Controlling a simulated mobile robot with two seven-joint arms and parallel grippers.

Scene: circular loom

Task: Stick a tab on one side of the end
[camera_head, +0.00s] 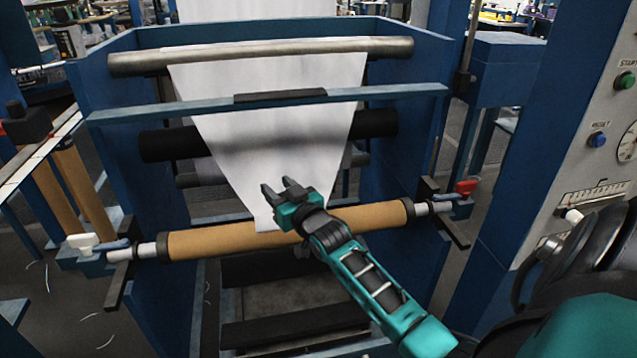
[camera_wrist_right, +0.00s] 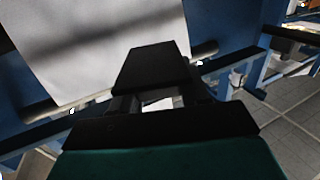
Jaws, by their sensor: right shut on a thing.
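The white web (camera_head: 265,110) hangs from the upper roller and narrows to its end (camera_head: 264,222) at the brown core (camera_head: 205,242). The end touches or lies just over the core; I cannot tell which. My right gripper (camera_head: 281,190) is in front of the web, a little above the core and right of the end's left edge. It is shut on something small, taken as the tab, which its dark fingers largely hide. In the right wrist view, a dark finger block (camera_wrist_right: 152,70) covers the grip, with the white web (camera_wrist_right: 85,40) behind. My left gripper is out of view.
A blue crossbar (camera_head: 180,108) and a metal roller (camera_head: 230,57) span the frame above. The core's shaft rests in holders with a white handle (camera_head: 82,241) at left and a red handle (camera_head: 466,187) at right. A control panel (camera_head: 590,150) stands at right.

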